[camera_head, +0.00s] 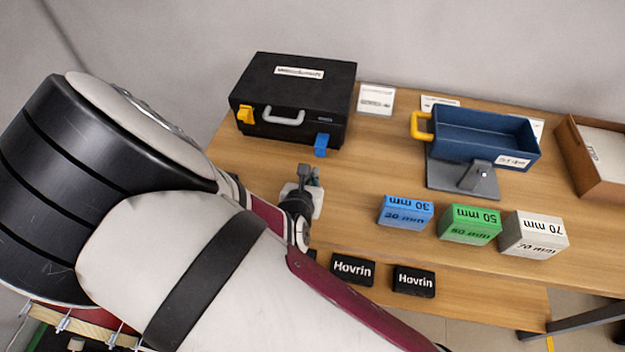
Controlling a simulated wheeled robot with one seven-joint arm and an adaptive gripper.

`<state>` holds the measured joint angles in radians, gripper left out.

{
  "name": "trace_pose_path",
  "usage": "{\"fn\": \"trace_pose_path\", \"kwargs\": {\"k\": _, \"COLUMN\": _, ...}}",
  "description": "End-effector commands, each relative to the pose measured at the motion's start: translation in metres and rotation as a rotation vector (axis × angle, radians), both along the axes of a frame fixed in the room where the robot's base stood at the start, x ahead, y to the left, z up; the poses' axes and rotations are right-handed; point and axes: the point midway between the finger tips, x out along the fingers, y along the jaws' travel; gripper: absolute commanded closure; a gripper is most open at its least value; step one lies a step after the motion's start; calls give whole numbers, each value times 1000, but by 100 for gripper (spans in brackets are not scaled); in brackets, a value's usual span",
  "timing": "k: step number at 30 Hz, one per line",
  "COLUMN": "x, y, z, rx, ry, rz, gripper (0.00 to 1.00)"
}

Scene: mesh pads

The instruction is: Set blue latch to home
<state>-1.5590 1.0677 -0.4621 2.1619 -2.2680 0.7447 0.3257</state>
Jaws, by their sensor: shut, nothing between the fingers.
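The blue latch (322,145) is on the front of the black case (295,85), at its lower right. It hangs against the case's front face; its exact angle is too small to tell. A yellow latch (245,115) is on the left of the same face, with a grey handle (284,116) between them. My gripper (308,175) is shut and empty over the table, in front of and a little below the blue latch in the picture. It looks apart from the latch. My arm hides part of the table to the left and front.
A blue tray with a yellow handle (421,126) stands on a grey base (463,181) to the right. Blue, green and grey blocks (406,211) sit in front of it. Two black Hovrin boxes (353,269) lie near the front. A brown box (590,160) is far right.

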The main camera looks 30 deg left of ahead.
Motion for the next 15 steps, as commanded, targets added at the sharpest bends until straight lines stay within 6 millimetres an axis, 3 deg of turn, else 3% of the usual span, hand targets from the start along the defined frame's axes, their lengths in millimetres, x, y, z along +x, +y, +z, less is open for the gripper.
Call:
{"fn": "trace_pose_path", "kwargs": {"k": 6, "x": 34, "y": 8, "z": -22, "rx": 0, "ry": -2, "rz": 0, "gripper": 100}}
{"fn": "trace_pose_path", "kwargs": {"k": 15, "x": 52, "y": 13, "z": -31, "rx": 0, "ry": -1, "rz": 0, "gripper": 100}}
